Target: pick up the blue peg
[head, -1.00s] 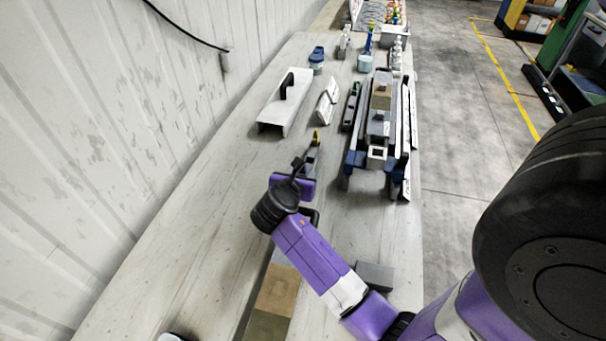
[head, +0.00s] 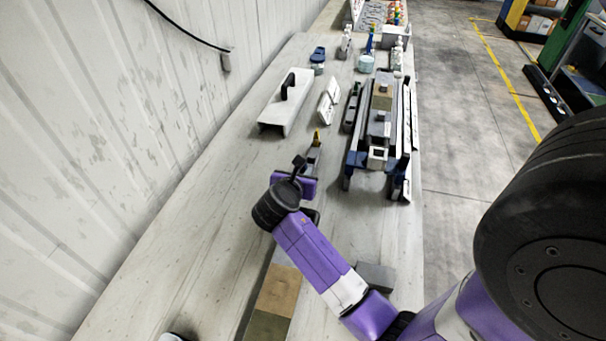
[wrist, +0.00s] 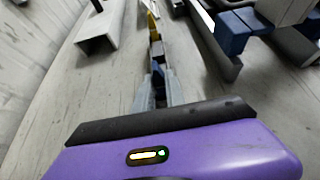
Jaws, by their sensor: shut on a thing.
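My gripper (wrist: 157,82) is shut on a small dark blue piece, which looks like the blue peg (wrist: 159,74). Most of the peg is hidden between the fingers. A thin dark part with a yellow end (wrist: 152,28) shows just beyond the fingertips, in line with them; I cannot tell whether it joins the held piece. In the head view my gripper (head: 313,157) is low over the bench, left of the rack, and the yellow tip shows just past it. The peg is too small to make out there.
A rack-like assembly (head: 378,153) with blue front parts stands close on the right. A white channel with a black handle (head: 284,107) lies at the back left. Bottles stand farther back. The bench (head: 190,215) is bare to the left, up to the wall.

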